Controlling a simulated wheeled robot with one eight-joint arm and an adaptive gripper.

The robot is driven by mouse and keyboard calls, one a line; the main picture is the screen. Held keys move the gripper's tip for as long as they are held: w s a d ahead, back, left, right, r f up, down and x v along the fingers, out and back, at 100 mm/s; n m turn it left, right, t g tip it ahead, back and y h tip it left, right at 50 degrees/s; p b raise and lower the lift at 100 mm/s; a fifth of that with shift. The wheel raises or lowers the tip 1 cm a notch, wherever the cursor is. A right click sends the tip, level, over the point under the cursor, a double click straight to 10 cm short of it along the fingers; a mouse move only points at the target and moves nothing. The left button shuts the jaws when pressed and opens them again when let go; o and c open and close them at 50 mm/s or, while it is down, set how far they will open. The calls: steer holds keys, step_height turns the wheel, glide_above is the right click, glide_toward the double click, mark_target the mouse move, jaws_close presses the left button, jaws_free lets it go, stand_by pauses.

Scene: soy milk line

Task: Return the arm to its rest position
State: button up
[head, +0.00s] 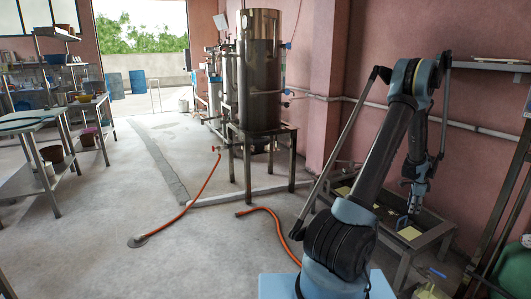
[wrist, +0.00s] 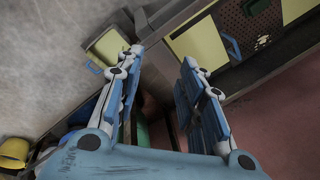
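My arm (head: 388,147) rises from its pale blue base and bends over at an elbow near the top right of the head view. My gripper (head: 404,220) hangs down at the right, in front of or over the low metal frame; the exact gap cannot be told. In the wrist view my gripper (wrist: 162,56) shows two blue-and-white fingers spread apart, with nothing held between them.
A low metal frame (head: 427,242) with yellowish panels stands by the pink wall. A steel tank (head: 260,75) on a stand is at the centre back. An orange hose (head: 275,222) lies on the floor. Tables (head: 50,185) stand left; open concrete floor lies between.

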steer(key=w+a+r+n, duration=0.1)
steer(key=a+r+n, duration=0.4)
steer(key=a+r, duration=1.05)
steer(key=s+a+r+n, duration=0.3)
steer(key=a, duration=0.6)
steer(key=s+a+r+n, duration=0.2)
steer(key=s+a+r, duration=0.15)
steer(key=a, duration=0.55)
steer(key=s+a+r+n+y, duration=0.15)
steer(key=s+a+n, duration=0.45)
steer(key=s+a, duration=0.7)
steer(key=s+a+f+n, duration=0.3)
steer(key=s+a, duration=0.1)
steer(key=s, duration=0.2)
steer(key=s+a+f+n, duration=0.2)
steer(key=s+a+n, duration=0.2)
steer(key=s, duration=0.2)
steer(key=shift+s+a+f+t, duration=0.15)
steer(key=shift+s+f+t, duration=0.15)
steer(key=shift+f, duration=0.1)
